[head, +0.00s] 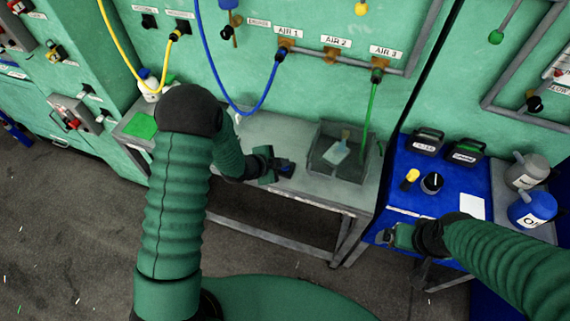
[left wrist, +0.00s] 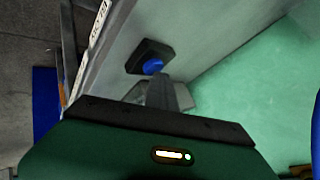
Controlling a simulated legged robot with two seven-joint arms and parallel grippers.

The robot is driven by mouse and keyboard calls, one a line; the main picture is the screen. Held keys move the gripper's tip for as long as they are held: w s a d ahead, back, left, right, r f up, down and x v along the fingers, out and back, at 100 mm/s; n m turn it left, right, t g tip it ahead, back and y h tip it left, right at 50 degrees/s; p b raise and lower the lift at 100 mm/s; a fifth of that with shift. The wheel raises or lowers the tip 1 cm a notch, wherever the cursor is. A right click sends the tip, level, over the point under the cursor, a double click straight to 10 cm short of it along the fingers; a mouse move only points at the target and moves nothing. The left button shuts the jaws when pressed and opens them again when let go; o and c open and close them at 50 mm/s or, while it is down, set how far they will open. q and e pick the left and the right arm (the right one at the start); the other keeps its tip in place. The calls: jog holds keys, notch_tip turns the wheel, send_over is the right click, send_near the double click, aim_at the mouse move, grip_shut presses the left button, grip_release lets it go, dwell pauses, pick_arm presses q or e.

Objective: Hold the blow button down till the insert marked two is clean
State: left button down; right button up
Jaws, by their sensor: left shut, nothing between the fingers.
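The blue blow button (left wrist: 153,66) sits on a black base (left wrist: 140,55) on the grey bench top in the left wrist view. My left gripper (left wrist: 165,82) is shut and empty, with its fingertips at the near side of the button; I cannot tell whether they press it. In the head view my left gripper (head: 284,168) is at the bench's front edge, beside the dark button base. My right gripper (head: 384,237) is near the front left edge of the blue table, its fingers too small to judge. I cannot make out an insert marked two.
A grey bin (head: 322,162) on the bench (head: 262,130) holds a pale, flat item. A green hose (head: 371,120) hangs by it and a blue hose (head: 243,110) loops behind my left arm.

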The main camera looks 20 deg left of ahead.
pick_arm(q)
jog(key=shift+r+p, duration=0.7)
jog(key=shift+r, duration=0.25)
notch_tip(320, 180, up, 5)
jog(key=p, duration=0.4)
